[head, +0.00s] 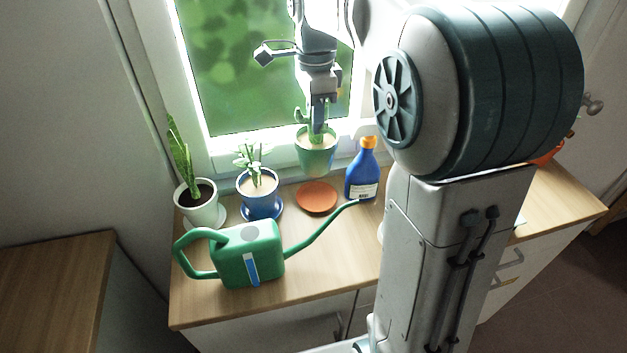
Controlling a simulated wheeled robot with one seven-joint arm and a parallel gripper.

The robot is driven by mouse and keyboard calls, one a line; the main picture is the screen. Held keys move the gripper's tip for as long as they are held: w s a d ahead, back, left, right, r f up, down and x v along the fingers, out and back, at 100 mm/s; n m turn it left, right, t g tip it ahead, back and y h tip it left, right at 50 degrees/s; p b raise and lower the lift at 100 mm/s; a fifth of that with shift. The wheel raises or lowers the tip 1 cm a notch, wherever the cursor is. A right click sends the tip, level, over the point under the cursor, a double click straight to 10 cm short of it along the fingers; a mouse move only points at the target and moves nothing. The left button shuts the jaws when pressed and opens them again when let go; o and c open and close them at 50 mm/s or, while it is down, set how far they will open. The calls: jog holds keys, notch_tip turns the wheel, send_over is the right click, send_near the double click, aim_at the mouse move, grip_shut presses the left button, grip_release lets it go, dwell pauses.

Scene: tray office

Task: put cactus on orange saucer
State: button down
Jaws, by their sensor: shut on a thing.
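In the head view, the cactus (300,116) stands in a green pot (317,158) filled with pale soil. The pot hangs upright in front of the window, and appears above and slightly behind the orange saucer (316,198). The saucer lies flat and empty on the wooden counter, apart from the pot.
A plant in a blue pot (260,205) stands left of the saucer, and a snake plant in a white pot (201,207) farther left. A blue bottle (361,178) with an orange cap stands close right. A green watering can (247,256) sits in front, its spout reaching toward the bottle.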

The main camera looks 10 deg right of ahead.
aim_at(318, 139)
jog(key=f, duration=0.6)
jog(key=shift+d, duration=0.3)
jog(key=shift+f, duration=1.8)
jog(key=shift+f, duration=0.15)
jog(key=c, duration=1.1)
grip_release()
jog(key=shift+c, duration=0.2)
